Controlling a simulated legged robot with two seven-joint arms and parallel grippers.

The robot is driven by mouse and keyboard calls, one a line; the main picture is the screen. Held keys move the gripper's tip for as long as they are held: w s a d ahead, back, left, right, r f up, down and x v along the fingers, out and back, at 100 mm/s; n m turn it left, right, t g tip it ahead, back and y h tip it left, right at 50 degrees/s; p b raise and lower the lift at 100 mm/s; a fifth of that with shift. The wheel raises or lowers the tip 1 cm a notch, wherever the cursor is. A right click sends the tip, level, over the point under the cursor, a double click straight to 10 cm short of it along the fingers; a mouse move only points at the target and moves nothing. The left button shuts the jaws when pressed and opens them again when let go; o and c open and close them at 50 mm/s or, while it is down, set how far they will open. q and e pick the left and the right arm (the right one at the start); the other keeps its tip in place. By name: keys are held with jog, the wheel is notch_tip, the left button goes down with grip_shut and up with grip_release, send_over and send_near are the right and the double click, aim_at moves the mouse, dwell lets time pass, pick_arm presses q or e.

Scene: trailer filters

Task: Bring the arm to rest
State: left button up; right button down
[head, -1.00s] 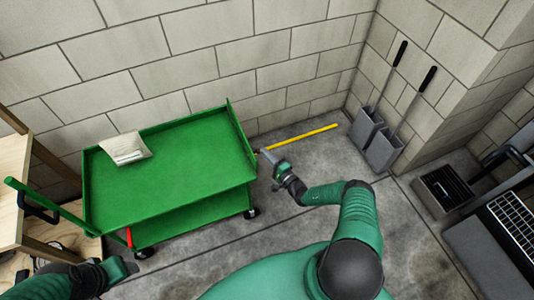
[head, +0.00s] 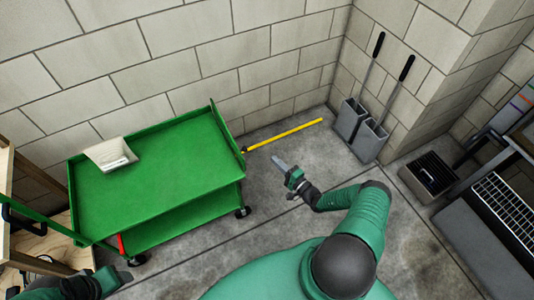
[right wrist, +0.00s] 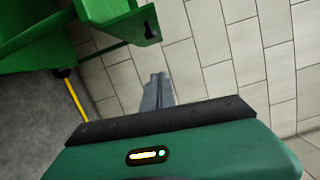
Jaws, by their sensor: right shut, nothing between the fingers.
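My right gripper (head: 279,164) is shut and empty over the grey floor, to the right of the green cart and apart from it. In the right wrist view its closed fingers (right wrist: 157,92) point toward the block wall. My right arm (head: 350,215) is bent, reaching out from the lower right. Part of my left arm (head: 75,287) shows at the lower left edge of the head view. The state of the left gripper (head: 122,276) cannot be made out there.
The green cart (head: 150,185) carries a whitish filter-like piece (head: 111,154) on its top. A yellow strip (head: 285,134) lies along the wall. Two dustpans (head: 368,141) lean in the corner. A dark box (head: 430,175) and a grey rack (head: 490,235) stand at right. Wooden shelving (head: 5,170) is at left.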

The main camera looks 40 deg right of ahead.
jog(key=s+a+r+n+g+y+p, duration=0.1)
jog(key=a+r+n+g+y, duration=0.3)
jog(key=a, duration=0.3)
jog(key=s+a+r+n+g+y+p, duration=0.1)
jog(key=a+r+n+g+y, duration=0.25)
jog(key=a+g, duration=0.3)
jog(key=s+a+r+n+g+y, duration=0.25)
jog(key=a+r+n+g, duration=0.2)
jog(key=a, duration=0.25)
jog(key=s+a+r+n+h+p, duration=0.1)
jog(key=s+r+n+h, duration=0.2)
jog(key=r, duration=0.7)
jog(key=s+a+r+n+h+p, duration=0.2)
jog(key=s+r+n+h, duration=0.2)
jog(key=r, duration=0.7)
jog(key=s+h, duration=0.2)
jog(key=h, duration=0.1)
jog(key=shift+s+a+r+g, duration=0.2)
jog(key=shift+s+r+g, duration=0.05)
jog(key=shift+r+g, duration=0.05)
jog(key=shift+s+a+r, duration=0.1)
jog(key=shift+a, duration=0.05)
